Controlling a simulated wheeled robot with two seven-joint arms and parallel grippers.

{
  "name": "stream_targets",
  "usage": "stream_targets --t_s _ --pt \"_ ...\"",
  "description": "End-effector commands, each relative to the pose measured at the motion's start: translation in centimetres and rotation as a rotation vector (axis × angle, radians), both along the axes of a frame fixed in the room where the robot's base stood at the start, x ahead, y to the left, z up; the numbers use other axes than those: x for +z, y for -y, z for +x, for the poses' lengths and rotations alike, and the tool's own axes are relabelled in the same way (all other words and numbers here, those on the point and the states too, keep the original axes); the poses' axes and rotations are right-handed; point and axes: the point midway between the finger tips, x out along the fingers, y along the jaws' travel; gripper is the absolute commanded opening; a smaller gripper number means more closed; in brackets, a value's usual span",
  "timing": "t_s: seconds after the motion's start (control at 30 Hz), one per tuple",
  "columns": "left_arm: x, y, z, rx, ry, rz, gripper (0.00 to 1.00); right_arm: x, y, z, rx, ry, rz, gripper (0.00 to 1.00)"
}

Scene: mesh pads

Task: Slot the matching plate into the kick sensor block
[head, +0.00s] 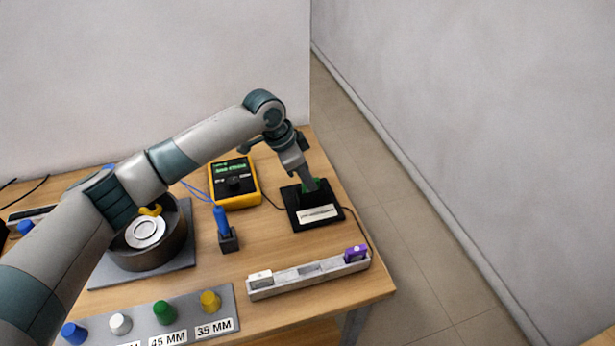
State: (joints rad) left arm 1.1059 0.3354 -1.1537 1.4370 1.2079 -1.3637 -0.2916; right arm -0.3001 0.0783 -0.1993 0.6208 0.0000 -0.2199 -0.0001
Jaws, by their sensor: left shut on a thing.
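A black block (303,217) with a white label on its front lies at the right side of the table; the label's text is too small to read. My left gripper (311,187) points down over the back part of this block. It is shut on a small green piece (319,183), mostly hidden by the fingers. I cannot tell whether the piece is inside the block or just above it. A grey rail (290,283) near the front edge holds a white piece (260,279) at its left end and a purple piece (356,254) at its right end. My right gripper is not in view.
A yellow meter (247,196) with a dark face stands left of the block. A blue-handled tool (222,222) stands in a dark holder. A round dark pot (158,257) and a grey board with coloured knobs (187,329) are at left. The table ends close right of the block.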

Motion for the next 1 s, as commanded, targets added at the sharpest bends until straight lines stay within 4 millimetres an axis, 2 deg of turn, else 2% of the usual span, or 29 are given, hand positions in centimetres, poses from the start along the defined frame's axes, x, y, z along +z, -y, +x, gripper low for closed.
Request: stream_targets --t_s 0.03,0.1,0.57,0.77,1.0 --pt "-0.1 0.0 0.0 0.0 0.0 0.0 0.17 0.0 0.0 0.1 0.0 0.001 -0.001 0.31" --pt "-0.1 0.0 0.0 0.0 0.0 0.0 0.31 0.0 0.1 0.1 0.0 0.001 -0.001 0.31" --pt "0.5 -0.1 0.0 0.0 0.0 -0.001 0.31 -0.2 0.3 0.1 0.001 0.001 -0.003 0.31" --pt "2.4 -0.9 -0.2 0.002 0.002 0.0 0.31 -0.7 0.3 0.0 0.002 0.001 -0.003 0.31" --pt "6.3 -2.4 -0.7 0.001 0.003 -0.001 0.31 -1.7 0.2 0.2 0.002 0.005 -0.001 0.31"
